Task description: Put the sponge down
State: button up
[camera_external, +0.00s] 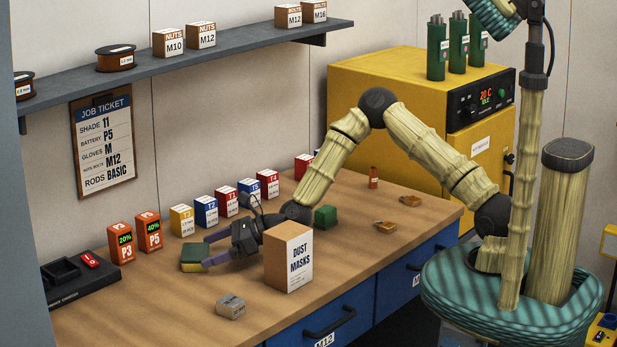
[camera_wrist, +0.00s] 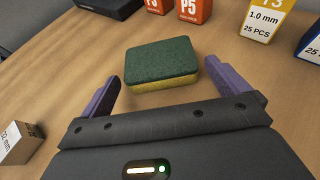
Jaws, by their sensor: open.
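The sponge (camera_wrist: 160,66) has a green top and a yellow lower layer and rests flat on the wooden bench (camera_wrist: 80,50). In the external view the sponge (camera_external: 194,258) lies at the left, in front of the yellow T3 box. My gripper (camera_wrist: 170,90) is open, with one purple finger to each side of the sponge's near end. The sponge sits mostly beyond the fingertips, and I see bench between it and the fingers. In the external view my gripper (camera_external: 205,251) is low over the bench, pointing left at the sponge.
A dust masks box (camera_external: 289,256) stands close beside my wrist. A small grey box (camera_external: 231,306) lies nearer the front edge. Orange batteries P3 (camera_external: 121,243) and P5 (camera_external: 149,233) and a row of coloured boxes (camera_external: 206,211) stand behind. Bare bench lies left of the grey box.

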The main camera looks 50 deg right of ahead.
aim_at(208, 251)
jog(key=v, duration=0.4)
jog(key=shift+s+d, duration=0.1)
dwell(0.6)
